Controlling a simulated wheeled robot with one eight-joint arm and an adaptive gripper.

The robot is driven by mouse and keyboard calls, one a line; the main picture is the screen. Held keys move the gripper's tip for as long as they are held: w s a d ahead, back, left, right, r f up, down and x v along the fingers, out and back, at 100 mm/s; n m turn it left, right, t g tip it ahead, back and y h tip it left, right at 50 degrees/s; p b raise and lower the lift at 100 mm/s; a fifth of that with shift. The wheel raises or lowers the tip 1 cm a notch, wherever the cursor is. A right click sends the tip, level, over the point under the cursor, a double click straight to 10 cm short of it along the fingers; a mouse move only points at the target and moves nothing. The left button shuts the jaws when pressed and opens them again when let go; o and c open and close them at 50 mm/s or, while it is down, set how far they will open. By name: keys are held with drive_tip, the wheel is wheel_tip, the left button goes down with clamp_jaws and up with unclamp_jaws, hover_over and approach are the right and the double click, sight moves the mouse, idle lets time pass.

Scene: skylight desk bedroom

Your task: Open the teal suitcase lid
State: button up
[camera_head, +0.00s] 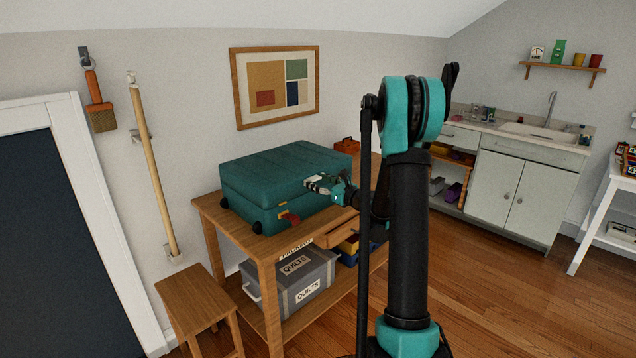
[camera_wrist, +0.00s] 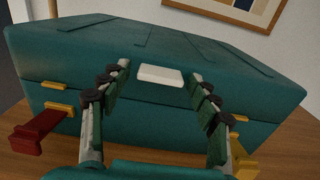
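The teal suitcase (camera_head: 272,172) lies on a wooden table with its lid (camera_wrist: 140,45) down; a seam runs around its sides. A white tab (camera_wrist: 160,76) sits on the lid's front edge. A red latch piece (camera_wrist: 40,132) with yellow fittings sticks out from the left of the front, and it also shows in the head view (camera_head: 290,218). A yellow latch piece (camera_wrist: 243,168) is at the right. My gripper (camera_head: 318,184) is at the suitcase front. In the wrist view its open fingers (camera_wrist: 160,72) are on either side of the tab; contact cannot be told.
The wooden table (camera_head: 240,235) has a lower shelf with a grey quilts bin (camera_head: 290,285). A wooden stool (camera_head: 195,298) is at the left front. A framed picture (camera_head: 275,85) hangs on the wall behind.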

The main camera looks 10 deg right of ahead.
clamp_jaws()
